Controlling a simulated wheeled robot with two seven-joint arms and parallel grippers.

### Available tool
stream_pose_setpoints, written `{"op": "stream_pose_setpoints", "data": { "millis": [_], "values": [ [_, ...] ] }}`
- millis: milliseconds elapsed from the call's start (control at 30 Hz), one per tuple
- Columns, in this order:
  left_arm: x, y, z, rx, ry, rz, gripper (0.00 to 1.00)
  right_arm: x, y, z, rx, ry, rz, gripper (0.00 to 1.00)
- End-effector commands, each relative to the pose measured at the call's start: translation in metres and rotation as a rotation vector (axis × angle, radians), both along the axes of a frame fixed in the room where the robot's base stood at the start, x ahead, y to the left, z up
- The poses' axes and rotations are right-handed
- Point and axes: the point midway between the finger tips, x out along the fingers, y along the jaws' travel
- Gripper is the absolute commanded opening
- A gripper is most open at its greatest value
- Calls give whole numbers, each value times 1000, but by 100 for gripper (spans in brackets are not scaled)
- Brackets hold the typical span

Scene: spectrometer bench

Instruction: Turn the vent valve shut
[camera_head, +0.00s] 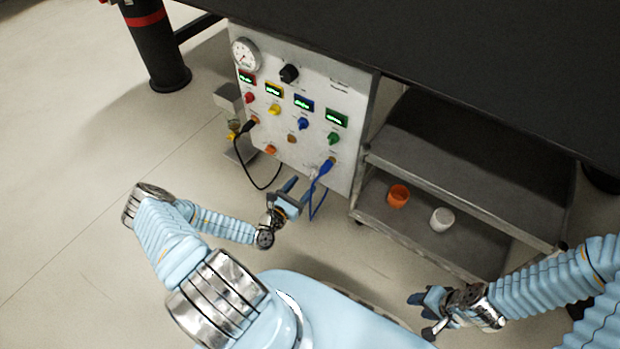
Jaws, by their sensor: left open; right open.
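A light grey control panel (350,99) stands under the dark bench. It carries a black knob (289,73) near its top and red, yellow (274,109), blue (303,124) and green (333,138) knobs under small displays. A small grey box with a yellow fitting (234,134) is at the panel's left side. The labels are too small to read, so I cannot tell which part is the vent valve. My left gripper (300,186) is open and empty in front of the panel's lower part, near the blue cable. My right gripper (421,312) is open at the lower right, away from the panel.
A black cable (249,172) and a blue cable (324,174) hang from the panel's front. A round gauge (245,55) is at its top left. A grey cart (460,177) to the right holds an orange cup (398,195) and a white cup (442,219). The floor at left is clear.

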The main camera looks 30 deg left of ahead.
Motion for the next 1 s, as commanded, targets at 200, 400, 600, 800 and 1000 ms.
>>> {"op": "stream_pose_setpoints", "data": {
  "millis": [200, 400, 600, 800, 1000],
  "values": [
    [37, -3, -1, 1, -1, -2, 62, 0, 1, -7, 2, 1, 1, 43],
    [49, -4, 0, 0, 0, -1, 62, 0, 1, -8, 2, 1, 2, 43],
    [49, -4, 0, 0, 0, -1, 62, 0, 1, -8, 2, 1, 2, 43],
    [49, -4, 0, 0, 0, -2, 37, 0, 1, -8, 2, 1, 2, 43],
    [49, -4, 0, 0, 0, -2, 7, 0, 1, -8, 2, 1, 2, 43]
  ]
}}
